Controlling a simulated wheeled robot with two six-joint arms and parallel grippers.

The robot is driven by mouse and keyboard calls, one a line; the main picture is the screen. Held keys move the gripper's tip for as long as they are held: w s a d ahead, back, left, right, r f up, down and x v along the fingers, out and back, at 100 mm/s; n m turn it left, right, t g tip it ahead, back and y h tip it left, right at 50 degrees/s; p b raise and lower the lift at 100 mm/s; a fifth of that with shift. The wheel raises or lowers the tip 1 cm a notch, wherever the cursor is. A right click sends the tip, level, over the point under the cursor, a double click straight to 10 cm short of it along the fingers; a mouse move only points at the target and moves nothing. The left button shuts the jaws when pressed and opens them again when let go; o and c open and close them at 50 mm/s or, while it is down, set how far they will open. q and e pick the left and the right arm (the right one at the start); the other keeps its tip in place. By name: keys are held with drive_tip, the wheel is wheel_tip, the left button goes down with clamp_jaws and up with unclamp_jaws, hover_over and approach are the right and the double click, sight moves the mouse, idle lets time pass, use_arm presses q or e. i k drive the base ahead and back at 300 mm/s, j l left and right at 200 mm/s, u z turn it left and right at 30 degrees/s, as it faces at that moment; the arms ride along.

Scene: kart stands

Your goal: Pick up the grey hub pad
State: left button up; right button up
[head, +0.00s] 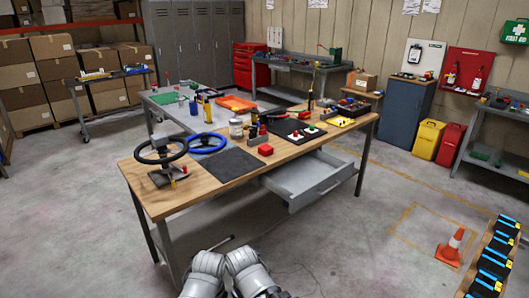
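I cannot make out a grey hub pad for certain. A black steering wheel (160,148) stands on a small mount at the left end of the wooden workbench (140,178). A blue steering wheel (207,143) lies beside it. My two arms show as light grey links at the bottom edge, close together and below the bench front. Neither gripper can be made out.
A grey drawer (305,176) stands open at the bench's front right. A black tray (297,131) with small parts and a jar (236,128) are on the bench. An orange cone (451,246) and several black-and-blue boxes stand at right. Floor before the bench is mostly clear.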

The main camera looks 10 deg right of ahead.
sight(160, 139)
drive_tip(key=i+j, duration=0.25)
drive_tip(key=j, duration=0.15)
drive_tip(key=i+j, duration=0.25)
drive_tip(key=j, duration=0.15)
drive_tip(key=i+j+z, duration=0.1)
drive_tip(key=i+j, duration=0.35)
drive_tip(key=j, duration=0.35)
drive_tip(key=i+j, duration=0.25)
drive_tip(key=j, duration=0.15)
drive_tip(key=i+j+z, duration=0.1)
drive_tip(key=i+j, duration=0.15)
drive_tip(key=j, duration=0.15)
